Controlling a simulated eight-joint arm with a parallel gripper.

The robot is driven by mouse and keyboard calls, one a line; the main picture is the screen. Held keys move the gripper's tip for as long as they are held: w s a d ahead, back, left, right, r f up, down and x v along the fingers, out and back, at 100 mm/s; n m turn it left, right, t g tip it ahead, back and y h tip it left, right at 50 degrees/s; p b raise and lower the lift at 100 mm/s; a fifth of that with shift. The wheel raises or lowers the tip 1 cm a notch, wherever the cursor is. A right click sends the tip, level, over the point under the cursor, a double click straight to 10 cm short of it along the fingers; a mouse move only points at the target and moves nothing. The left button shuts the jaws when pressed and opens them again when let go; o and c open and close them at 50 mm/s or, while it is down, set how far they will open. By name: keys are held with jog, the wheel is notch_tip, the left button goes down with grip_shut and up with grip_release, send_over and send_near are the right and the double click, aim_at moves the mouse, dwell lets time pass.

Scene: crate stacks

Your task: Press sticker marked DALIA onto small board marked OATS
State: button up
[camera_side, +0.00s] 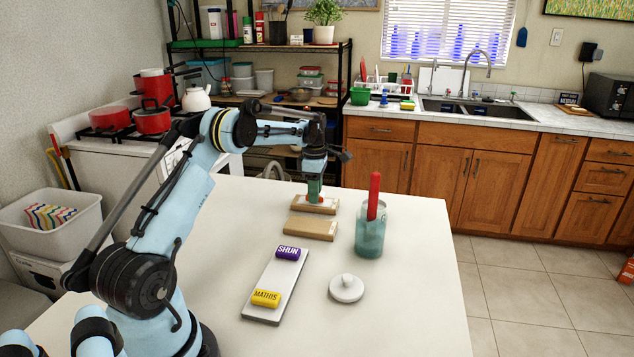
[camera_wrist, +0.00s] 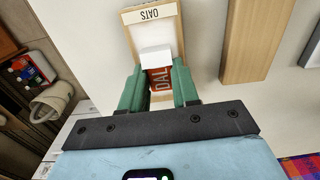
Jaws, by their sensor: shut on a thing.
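The small board marked OATS (camera_wrist: 152,14) has a wooden rim and a pale face. In the side view the far small board (camera_side: 328,209) lies under my gripper (camera_side: 314,194). My gripper's green fingers (camera_wrist: 159,88) are shut on the red sticker marked DALIA (camera_wrist: 158,76), of which only "DAL" shows. A white block-like piece (camera_wrist: 156,57) sits at the sticker's front. In the side view a bit of red (camera_side: 321,200) shows at the fingertips, low over the board. I cannot tell whether the sticker touches it.
A plain wooden block (camera_side: 310,229) lies just nearer than the board. A glass jar (camera_side: 369,238) with a red-handled tool (camera_side: 374,195) stands to the right. A grey strip (camera_side: 266,285) holds purple SHUN and yellow MATHIS stickers. A white knobbed lid (camera_side: 346,289) lies beside it.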

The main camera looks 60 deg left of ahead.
jog(key=shift+f, duration=0.2)
jog(key=o, duration=1.1)
jog(key=shift+r, duration=3)
